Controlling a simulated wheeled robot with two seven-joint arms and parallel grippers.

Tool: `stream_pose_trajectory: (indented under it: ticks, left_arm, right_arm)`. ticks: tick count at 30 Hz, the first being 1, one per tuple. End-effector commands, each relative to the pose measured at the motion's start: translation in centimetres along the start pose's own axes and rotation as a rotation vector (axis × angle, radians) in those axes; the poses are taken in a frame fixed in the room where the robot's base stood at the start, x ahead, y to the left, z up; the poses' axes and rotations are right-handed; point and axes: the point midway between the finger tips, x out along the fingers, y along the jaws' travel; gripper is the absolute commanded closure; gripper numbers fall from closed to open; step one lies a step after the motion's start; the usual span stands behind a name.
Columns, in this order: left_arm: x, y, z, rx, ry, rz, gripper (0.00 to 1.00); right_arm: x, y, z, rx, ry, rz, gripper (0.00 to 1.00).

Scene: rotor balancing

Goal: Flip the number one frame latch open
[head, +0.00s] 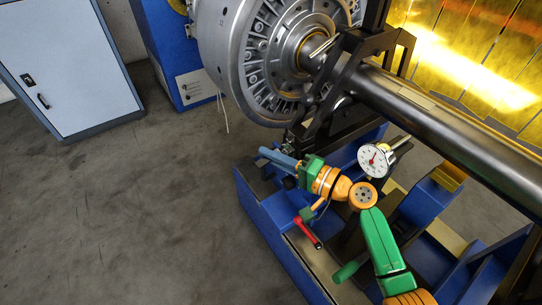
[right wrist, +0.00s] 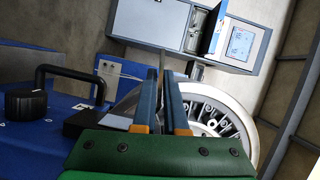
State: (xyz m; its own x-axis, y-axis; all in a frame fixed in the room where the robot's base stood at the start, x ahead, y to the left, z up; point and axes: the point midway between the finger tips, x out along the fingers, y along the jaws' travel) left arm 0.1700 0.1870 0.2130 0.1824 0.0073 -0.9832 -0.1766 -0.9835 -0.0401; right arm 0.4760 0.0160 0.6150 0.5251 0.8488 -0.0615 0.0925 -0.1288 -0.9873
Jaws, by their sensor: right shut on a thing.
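My right gripper (head: 268,153) reaches in from the lower right in the head view, its blue-grey fingers pointing left beside the black frame (head: 352,62). In the right wrist view the fingers of my right gripper (right wrist: 163,78) are close together, with a thin grey piece (right wrist: 166,62) showing between their tips. The gripper is shut on this piece, but I cannot tell for sure that it is the latch. The frame straddles the dark shaft next to the silver rotor (head: 262,60). No number one mark is readable. My left gripper is out of view.
A dial gauge (head: 374,160) stands close to my right wrist. A red lever (head: 308,232) hangs below the gripper. The blue base (head: 262,215) lies under the arm. A grey cabinet (head: 70,65) stands at the upper left. The floor (head: 150,210) left of the base is clear.

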Motion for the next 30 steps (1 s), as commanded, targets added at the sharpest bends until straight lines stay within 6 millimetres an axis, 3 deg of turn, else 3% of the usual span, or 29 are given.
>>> stream_pose_trajectory:
  ticks: [6, 7, 8, 17, 25, 30]
  left_arm:
    - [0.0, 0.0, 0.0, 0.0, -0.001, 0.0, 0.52]
    - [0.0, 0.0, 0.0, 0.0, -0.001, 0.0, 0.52]
    - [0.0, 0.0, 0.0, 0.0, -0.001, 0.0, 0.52]
    - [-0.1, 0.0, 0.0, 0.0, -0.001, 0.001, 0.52]
    - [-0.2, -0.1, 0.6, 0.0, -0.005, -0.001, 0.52]
    - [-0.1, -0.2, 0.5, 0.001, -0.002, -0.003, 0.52]
  right_arm:
    - [0.0, 0.0, 0.0, 0.002, -0.001, 0.0, 1.0]
    - [0.0, 0.0, 0.0, 0.002, 0.0, 0.0, 0.85]
    - [0.0, 0.0, 0.0, 0.002, 0.0, 0.0, 0.78]
    - [-0.2, 0.0, 0.0, 0.0, 0.001, 0.0, 0.78]
    - [-5.4, 0.1, 0.0, 0.001, 0.001, 0.003, 0.78]
    - [-7.1, 0.0, 0.0, 0.0, 0.0, 0.001, 0.78]
